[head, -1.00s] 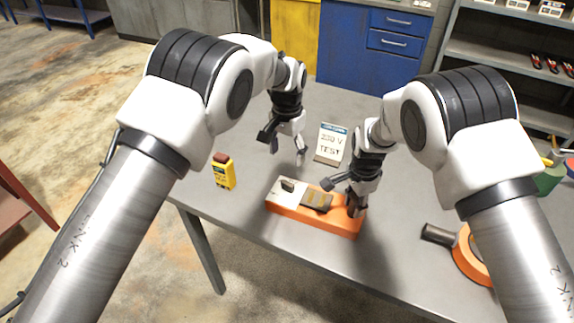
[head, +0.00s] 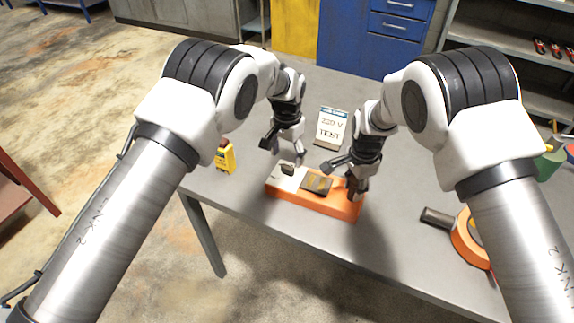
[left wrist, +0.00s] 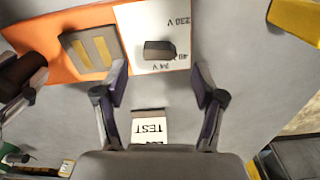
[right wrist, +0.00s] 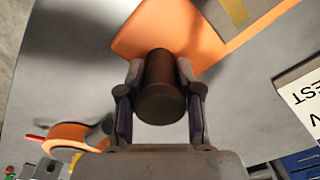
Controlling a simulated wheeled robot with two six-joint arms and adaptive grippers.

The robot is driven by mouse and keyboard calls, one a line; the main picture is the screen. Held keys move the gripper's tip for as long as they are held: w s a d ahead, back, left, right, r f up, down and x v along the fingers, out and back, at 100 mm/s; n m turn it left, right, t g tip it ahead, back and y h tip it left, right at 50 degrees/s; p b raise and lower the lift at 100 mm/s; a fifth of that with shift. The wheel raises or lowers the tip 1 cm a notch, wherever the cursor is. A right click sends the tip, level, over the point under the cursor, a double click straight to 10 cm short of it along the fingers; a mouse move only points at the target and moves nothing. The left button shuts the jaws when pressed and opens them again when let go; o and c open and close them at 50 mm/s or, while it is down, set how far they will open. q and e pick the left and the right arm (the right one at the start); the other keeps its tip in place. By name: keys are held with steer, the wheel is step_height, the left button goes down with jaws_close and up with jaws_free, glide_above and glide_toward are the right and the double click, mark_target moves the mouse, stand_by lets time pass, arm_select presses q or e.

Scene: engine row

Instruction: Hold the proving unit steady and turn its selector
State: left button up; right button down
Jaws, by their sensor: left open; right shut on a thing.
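The proving unit (head: 330,205) is an orange block on the table, with a white panel (left wrist: 140,22) and a dark plate with yellow strips (left wrist: 92,50). Its dark selector knob (head: 287,168) stands on the white panel; it also shows in the left wrist view (left wrist: 158,50). My left gripper (head: 284,148) is open just above and behind the knob, fingers apart and empty. My right gripper (right wrist: 160,78) is shut on the dark round post (right wrist: 160,100) at the unit's right end. The panel's lettering is only partly readable.
A card reading 220 V TEST (head: 331,128) stands behind the unit. A yellow device (head: 226,158) stands to the left, partly behind my left arm. An orange round tool with a dark handle (head: 437,217) lies to the right. The table (head: 400,255) is clear in front.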

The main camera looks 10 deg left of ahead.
mark_target(287, 167)
arm_select(q)
step_height(287, 167, down, 5)
steer(key=shift+r, duration=0.1)
steer(key=c, duration=1.2)
steer(key=shift+o, duration=0.2)
steer(key=shift+n, duration=0.3)
steer(key=n, duration=0.3)
steer(key=shift+s, duration=0.1)
steer(key=shift+n, duration=2.1)
steer(key=shift+s, duration=0.1)
steer(key=o, duration=1.2)
steer(key=shift+c, duration=0.2)
